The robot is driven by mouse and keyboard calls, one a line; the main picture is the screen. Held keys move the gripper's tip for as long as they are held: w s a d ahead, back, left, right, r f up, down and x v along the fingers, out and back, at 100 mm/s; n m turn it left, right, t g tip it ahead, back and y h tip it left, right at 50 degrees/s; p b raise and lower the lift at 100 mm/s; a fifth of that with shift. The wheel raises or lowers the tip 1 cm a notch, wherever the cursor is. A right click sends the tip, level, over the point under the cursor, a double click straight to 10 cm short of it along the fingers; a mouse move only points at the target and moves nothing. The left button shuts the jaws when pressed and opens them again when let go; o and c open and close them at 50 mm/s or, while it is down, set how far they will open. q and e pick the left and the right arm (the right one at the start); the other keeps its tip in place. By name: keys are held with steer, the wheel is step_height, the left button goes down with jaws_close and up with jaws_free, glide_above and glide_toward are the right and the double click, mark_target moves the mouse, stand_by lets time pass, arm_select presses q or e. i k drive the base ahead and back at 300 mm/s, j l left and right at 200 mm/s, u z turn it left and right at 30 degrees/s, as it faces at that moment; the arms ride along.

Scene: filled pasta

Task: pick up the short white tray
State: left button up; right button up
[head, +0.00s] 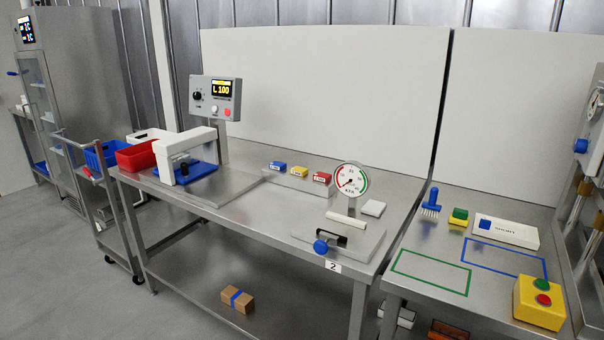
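Another white tray-like box (402,316) sits low under the right table, mostly hidden by the table edge. Neither of my grippers is in view.
A blue bin (102,154) is on the wheeled cart (118,238) at left. The steel table (240,212) carries a white-framed press (190,150), a display box (215,97) and a dial gauge (351,179). A brown box (237,299) lies on the lower shelf. Floor at front left is clear.

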mark_target(176, 160)
steer(key=i+l+u, duration=0.1)
steer(key=i+u, duration=0.25)
steer(key=i+l+u, duration=0.15)
steer(key=i+u, duration=0.15)
steer(key=i+l+u, duration=0.35)
steer(key=k+j, duration=0.05)
steer(key=j, duration=0.05)
